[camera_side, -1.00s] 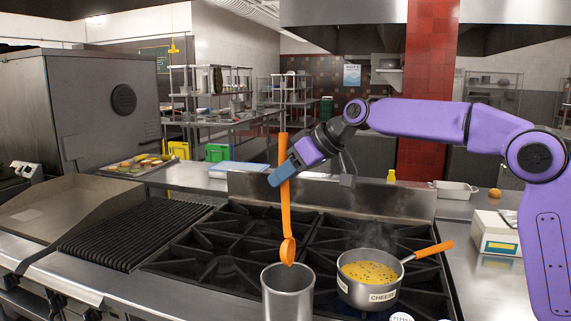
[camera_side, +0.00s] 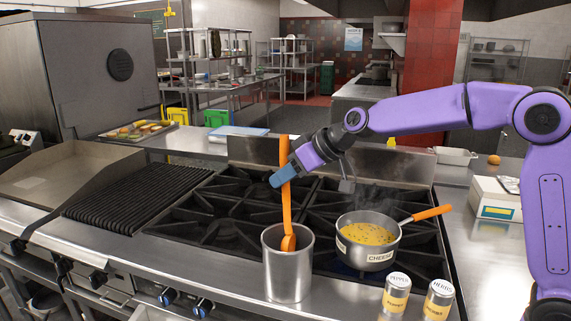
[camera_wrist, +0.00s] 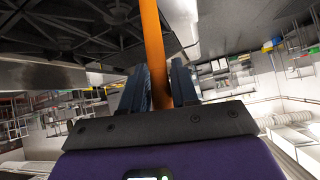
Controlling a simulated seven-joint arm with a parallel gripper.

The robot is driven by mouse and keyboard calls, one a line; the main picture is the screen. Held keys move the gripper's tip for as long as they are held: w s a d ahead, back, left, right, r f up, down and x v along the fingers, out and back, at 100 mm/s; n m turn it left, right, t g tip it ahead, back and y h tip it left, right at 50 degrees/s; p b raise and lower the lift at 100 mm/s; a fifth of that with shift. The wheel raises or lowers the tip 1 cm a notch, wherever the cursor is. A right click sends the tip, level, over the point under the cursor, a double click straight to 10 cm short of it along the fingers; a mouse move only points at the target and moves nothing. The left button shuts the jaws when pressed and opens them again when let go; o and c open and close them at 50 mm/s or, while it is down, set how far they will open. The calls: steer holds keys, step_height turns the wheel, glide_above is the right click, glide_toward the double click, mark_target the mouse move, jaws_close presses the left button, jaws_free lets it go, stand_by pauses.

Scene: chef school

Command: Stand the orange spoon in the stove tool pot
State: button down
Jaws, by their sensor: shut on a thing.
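The orange spoon (camera_side: 286,208) hangs nearly upright, handle up and bowl end down. My gripper (camera_side: 283,176) is shut on its handle; the wrist view shows the orange handle (camera_wrist: 152,40) between the two fingers (camera_wrist: 160,88). The tool pot (camera_side: 288,272) is a plain grey metal cylinder standing at the front of the stove. The spoon's bowl end shows inside the pot's mouth, against the inner back wall. I cannot tell how deep it reaches. My gripper is above the pot, clear of its rim.
A pan of yellow soup (camera_side: 368,240) labelled CHEESE steams just right of the pot, its orange handle (camera_side: 427,213) pointing right. Two shakers, pepper (camera_side: 396,296) and herbs (camera_side: 438,299), stand front right. Black burner grates (camera_side: 222,215) lie behind and left.

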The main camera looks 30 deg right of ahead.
steer(key=shift+s+a+f, duration=0.1)
steer(key=shift+s+f, duration=0.1)
steer(key=shift+f, duration=1.15)
steer(key=shift+s+f, duration=0.15)
steer(key=shift+f, duration=1.2)
steer(key=c, duration=0.8)
jaws_free()
steer(key=v, duration=1.7)
steer(key=s+f+n+g+h, duration=0.1)
steer(key=s+f+n+g, duration=0.15)
steer(key=s+f, duration=0.4)
steer(key=s+f+n+g, duration=0.1)
steer(key=s+f+g, duration=0.25)
steer(key=s, duration=0.55)
steer(key=s+d+f+n+h, duration=0.1)
steer(key=s+d+f, duration=0.2)
steer(key=s, duration=0.2)
steer(key=s+d+f+n+g+h, duration=0.1)
steer(key=s+d+f+h, duration=0.1)
steer(key=s, duration=0.4)
steer(key=s+d+f+n+h, duration=0.1)
steer(key=s+d+f, duration=0.3)
steer(key=s+d, duration=0.1)
steer(key=shift+s+d+f+g, duration=0.1)
steer(key=shift+s+d+g, duration=0.1)
steer(key=shift+s+g, duration=0.1)
